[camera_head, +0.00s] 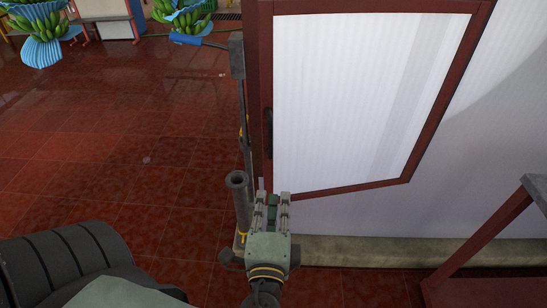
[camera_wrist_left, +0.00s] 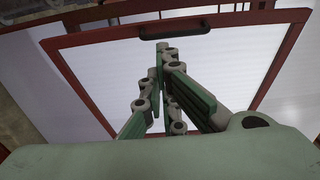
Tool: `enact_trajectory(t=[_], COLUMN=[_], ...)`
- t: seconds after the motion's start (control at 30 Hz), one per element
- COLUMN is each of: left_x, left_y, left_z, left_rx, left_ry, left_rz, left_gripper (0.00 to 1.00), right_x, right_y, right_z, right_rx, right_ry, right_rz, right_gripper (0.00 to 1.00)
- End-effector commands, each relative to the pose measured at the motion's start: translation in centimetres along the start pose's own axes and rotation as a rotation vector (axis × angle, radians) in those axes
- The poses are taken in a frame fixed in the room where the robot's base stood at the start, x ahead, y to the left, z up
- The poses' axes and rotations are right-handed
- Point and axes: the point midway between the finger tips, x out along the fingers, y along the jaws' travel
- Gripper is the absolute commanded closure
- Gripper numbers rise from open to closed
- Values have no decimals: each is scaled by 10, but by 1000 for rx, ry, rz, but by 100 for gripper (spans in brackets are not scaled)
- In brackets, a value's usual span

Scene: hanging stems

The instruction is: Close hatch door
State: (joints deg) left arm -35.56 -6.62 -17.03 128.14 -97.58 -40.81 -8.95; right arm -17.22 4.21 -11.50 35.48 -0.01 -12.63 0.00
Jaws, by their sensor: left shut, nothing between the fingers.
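The hatch door (camera_head: 365,95) is a white ribbed panel in a dark red frame, in the upper right of the head view. Its dark handle (camera_head: 268,133) is on the left edge. In the left wrist view, the handle (camera_wrist_left: 175,28) is at the top, beyond the fingers. The door edge there looks skewed to a second red bar (camera_wrist_left: 110,12), so the door seems ajar; how far I cannot tell. My left gripper (camera_head: 272,196) is shut and empty, by the door's lower left corner. Its fingertips (camera_wrist_left: 165,55) point toward the handle, apparently apart from it. My right gripper is out of view.
A grey upright pipe (camera_head: 238,200) stands just left of my left gripper, below a thin post (camera_head: 238,60). A red stand (camera_head: 490,245) is at the lower right. Green banana bunches (camera_head: 185,18) hang far back. The tiled floor (camera_head: 130,150) on the left is clear.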

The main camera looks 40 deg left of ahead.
Motion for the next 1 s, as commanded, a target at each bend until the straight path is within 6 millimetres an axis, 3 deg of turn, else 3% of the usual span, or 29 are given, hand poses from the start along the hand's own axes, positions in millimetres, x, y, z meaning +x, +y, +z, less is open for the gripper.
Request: enact_trajectory(t=[0.17, 0.7, 1.0], left_x=[5, 110, 136], left_y=[-13, -16, -12], left_z=[13, 16, 18], left_rx=[-3, -2, -3], left_ry=[-55, -49, -49], left_rz=[-17, -16, -13], left_gripper=[100, 100, 100], right_x=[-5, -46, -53], right_y=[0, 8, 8], right_z=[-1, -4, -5], right_rx=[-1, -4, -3], right_ry=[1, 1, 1], right_rz=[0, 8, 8], right_gripper=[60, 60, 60])
